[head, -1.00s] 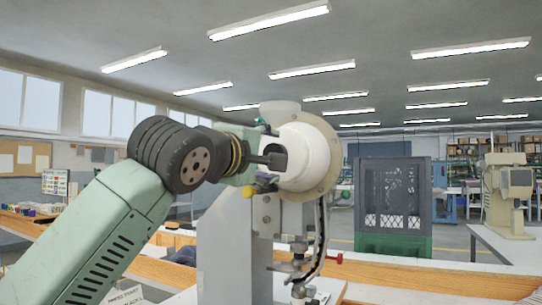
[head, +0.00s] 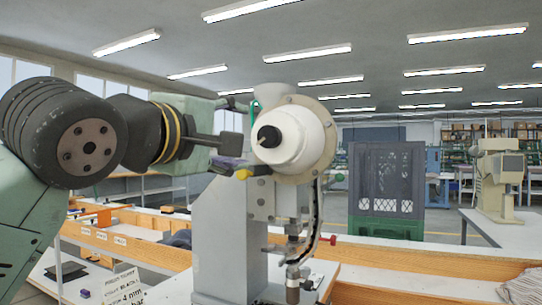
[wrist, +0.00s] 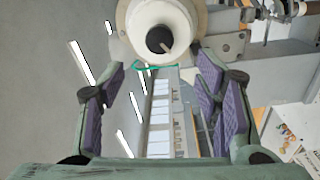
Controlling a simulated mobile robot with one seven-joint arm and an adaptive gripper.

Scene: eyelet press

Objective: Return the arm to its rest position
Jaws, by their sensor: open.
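My gripper (wrist: 163,100) is open, with its purple-padded fingers apart and nothing between them in the wrist view. In the head view my gripper (head: 238,138) points right, seen from the side at the end of my green arm. The eyelet press stands just right of it, with a round white drum (head: 302,140) on top and a black knob in the drum's middle (head: 268,137). The drum also shows at the top of the wrist view (wrist: 170,18), beyond the fingertips. In the head view, one fingertip overlaps the drum's left edge; I cannot tell whether they touch.
The press's grey column (head: 222,235) stands on the bench below. A wooden-edged bench (head: 405,262) runs to the right. A dark mesh crate (head: 388,180) sits on a green one behind. A beige machine (head: 498,180) stands at far right. Open air lies above the arm.

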